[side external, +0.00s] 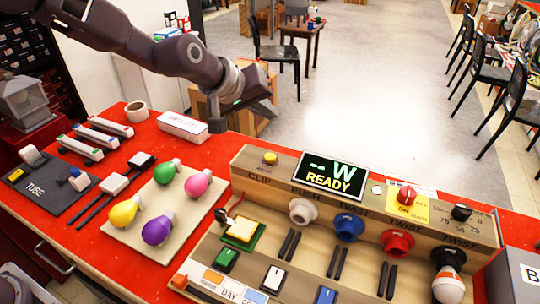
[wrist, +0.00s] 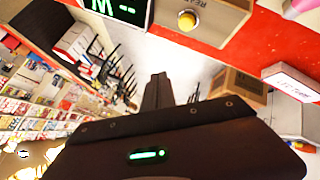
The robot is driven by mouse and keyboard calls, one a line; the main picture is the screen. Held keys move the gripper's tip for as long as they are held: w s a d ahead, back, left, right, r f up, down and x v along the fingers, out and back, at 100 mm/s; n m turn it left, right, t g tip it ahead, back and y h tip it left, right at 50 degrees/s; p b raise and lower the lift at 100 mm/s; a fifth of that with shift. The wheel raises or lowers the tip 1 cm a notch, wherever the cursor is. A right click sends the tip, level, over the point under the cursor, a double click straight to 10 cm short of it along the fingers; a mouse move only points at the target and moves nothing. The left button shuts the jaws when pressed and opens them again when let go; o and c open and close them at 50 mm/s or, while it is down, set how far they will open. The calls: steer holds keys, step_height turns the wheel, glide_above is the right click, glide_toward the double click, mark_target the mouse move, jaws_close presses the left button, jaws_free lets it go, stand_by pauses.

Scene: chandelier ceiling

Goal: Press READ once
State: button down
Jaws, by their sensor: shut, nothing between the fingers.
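The READ button is a round yellow button (side external: 270,158) at the left end of the wooden console's upper ledge, beside the display (side external: 333,176), which reads "-- W READY". The yellow button also shows at the top of the wrist view (wrist: 187,20), with its label partly cut off. My gripper (side external: 217,125) is shut and empty, with its fingers pointing down. It is left of and behind the button, apart from it. The shut fingers also show in the wrist view (wrist: 158,78), not touching the button.
The console (side external: 400,215) holds several coloured sockets and switches. A bulb tray (side external: 205,215) carries coloured bulbs to its left. A white box (side external: 183,126) and a tape roll (side external: 136,111) lie near the back edge of the red table (side external: 90,215).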

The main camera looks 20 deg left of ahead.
mark_target(267, 158)
steer(key=shift+f, duration=4.4)
steer(key=shift+f, duration=0.15)
steer(key=shift+f, duration=0.3)
steer(key=shift+f, duration=0.45)
steer(key=shift+r, duration=0.9)
steer(key=shift+r, duration=0.1)
steer(key=shift+r, duration=2.4)
steer(key=shift+s, duration=0.1)
